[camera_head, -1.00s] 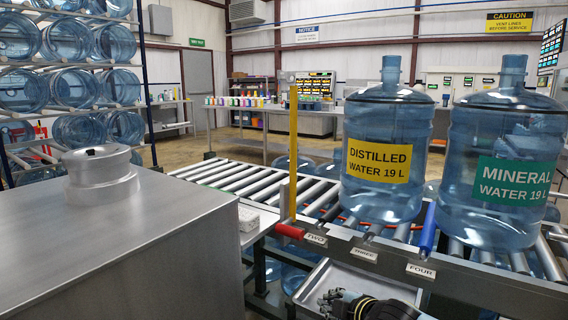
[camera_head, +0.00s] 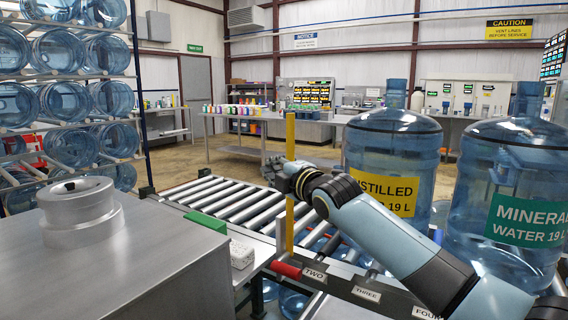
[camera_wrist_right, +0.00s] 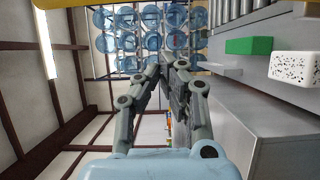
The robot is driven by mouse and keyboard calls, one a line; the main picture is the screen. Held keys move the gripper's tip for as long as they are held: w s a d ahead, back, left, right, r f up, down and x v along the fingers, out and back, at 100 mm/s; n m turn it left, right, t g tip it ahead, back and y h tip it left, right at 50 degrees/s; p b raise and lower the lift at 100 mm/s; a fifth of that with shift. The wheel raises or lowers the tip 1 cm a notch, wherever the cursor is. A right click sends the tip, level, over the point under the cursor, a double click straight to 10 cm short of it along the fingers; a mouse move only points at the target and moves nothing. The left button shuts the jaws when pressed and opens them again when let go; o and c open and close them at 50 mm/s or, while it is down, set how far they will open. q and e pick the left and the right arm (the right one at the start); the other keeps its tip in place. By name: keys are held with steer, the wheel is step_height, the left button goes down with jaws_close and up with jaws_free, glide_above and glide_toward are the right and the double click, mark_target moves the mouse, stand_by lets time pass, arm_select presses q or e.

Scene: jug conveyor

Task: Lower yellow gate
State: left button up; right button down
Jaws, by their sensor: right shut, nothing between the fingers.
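The yellow gate (camera_head: 290,135) is a tall narrow bar standing upright at the near side of the roller conveyor, above the label TWO. A yellow strip (camera_wrist_right: 52,4) shows at the top left edge of the right wrist view. My right gripper (camera_head: 270,171) is shut and empty. In the head view it overlaps the middle of the bar, its fingertips pointing left past it; I cannot tell whether it touches. The closed fingers also show in the right wrist view (camera_wrist_right: 168,62). My left gripper is not in view.
A distilled water jug (camera_head: 392,150) and a mineral water jug (camera_head: 520,180) stand on the right, behind my right arm. A red handle (camera_head: 286,270) is at the gate's foot. A green block (camera_head: 208,226) and white box (camera_head: 242,252) lie left of it. Left rollers (camera_head: 215,195) are clear.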

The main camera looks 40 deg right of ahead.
steer(key=d, duration=0.1)
steer(key=w+d, duration=0.1)
steer(key=d, duration=0.2)
steer(key=shift+w, duration=0.25)
